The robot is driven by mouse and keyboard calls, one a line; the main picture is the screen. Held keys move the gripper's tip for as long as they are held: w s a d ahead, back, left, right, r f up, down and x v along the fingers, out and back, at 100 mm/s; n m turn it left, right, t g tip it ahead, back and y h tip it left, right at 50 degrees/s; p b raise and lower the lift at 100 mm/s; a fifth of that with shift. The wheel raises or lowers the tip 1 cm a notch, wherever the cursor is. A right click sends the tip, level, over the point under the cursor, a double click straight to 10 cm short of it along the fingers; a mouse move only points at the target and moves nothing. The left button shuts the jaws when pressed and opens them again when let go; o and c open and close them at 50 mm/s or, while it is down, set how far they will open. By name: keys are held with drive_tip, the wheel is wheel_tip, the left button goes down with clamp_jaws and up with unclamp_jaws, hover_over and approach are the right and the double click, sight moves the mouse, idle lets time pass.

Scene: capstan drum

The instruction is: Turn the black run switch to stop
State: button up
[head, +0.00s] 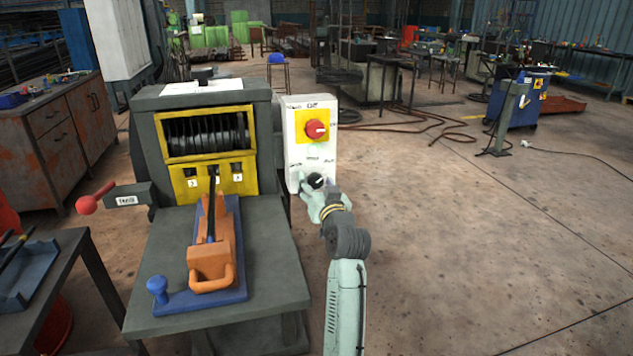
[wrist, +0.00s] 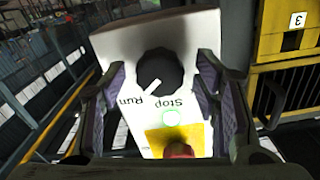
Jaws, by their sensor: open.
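The black run switch (head: 316,180) is a round knob low on the pale control box (head: 293,150). In the wrist view the switch (wrist: 160,66) appears upside down, with a white pointer mark angled between the "Run" and "Stop" labels, leaning toward "Run". My gripper (head: 312,192) is at the switch in the head view. In the wrist view my gripper (wrist: 160,85) is open, one finger on each side of the knob, with visible gaps. I cannot tell how deep the fingertips reach.
A red rotary switch (head: 316,129) on a yellow plate and a green lamp (head: 313,148) sit above the run switch.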

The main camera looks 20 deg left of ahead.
drive_tip(key=shift+w, duration=0.1)
drive_tip(key=shift+c, duration=0.5)
drive_tip(key=c, duration=1)
